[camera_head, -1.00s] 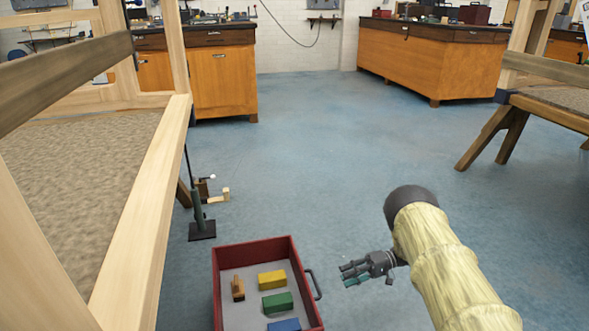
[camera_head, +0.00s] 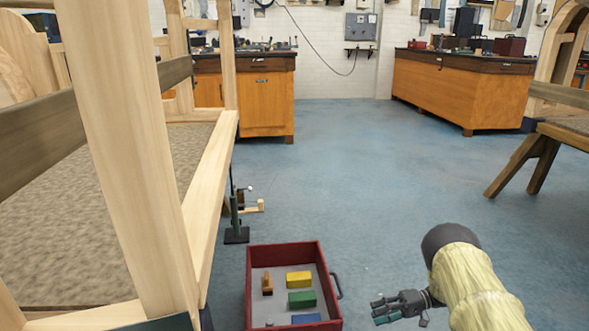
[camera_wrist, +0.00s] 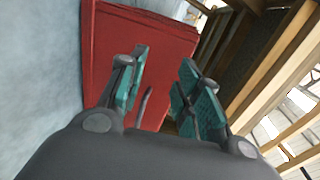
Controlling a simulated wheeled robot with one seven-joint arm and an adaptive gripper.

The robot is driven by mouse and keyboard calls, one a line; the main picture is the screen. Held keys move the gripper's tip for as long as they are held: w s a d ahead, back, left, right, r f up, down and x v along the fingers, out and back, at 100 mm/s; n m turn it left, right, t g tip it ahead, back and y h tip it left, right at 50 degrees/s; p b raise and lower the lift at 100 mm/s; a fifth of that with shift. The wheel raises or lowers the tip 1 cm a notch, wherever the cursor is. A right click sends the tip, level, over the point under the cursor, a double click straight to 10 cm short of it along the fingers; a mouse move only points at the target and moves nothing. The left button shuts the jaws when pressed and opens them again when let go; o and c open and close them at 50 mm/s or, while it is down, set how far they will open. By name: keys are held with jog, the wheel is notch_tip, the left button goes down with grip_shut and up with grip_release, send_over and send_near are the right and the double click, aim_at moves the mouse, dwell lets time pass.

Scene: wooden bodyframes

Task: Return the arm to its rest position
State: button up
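My arm in its pale yellow cover reaches in from the lower right of the head view. My gripper (camera_head: 383,309) is at its end, just right of a red tray and apart from it. In the wrist view my gripper (camera_wrist: 160,90) shows two teal-padded fingers spread apart with nothing between them. The red wall of the tray (camera_wrist: 140,45) lies beyond the fingers, with its handle (camera_wrist: 143,106) seen between them.
A wooden frame (camera_head: 130,160) stands at left. Blue floor (camera_head: 370,180) is clear ahead.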

jog(key=s+a+f+m+t+h+p, duration=0.25)
jog(key=a+f+t, duration=0.25)
jog(key=t, duration=0.5)
jog(key=s+f+m+h, duration=0.1)
jog(key=s+f+h, duration=0.3)
jog(key=s+h, duration=0.9)
jog(key=s+r+n+g+p, duration=0.1)
jog(key=s+r+g, duration=0.25)
jog(key=s, duration=1.25)
jog(key=s+r+n+g+p, duration=0.1)
jog(key=s+r+g, duration=0.25)
jog(key=s, duration=1.25)
notch_tip(320, 180, up, 37)
jog(key=g+p, duration=0.1)
jog(key=p, duration=3.7)
jog(key=shift+a, duration=0.35)
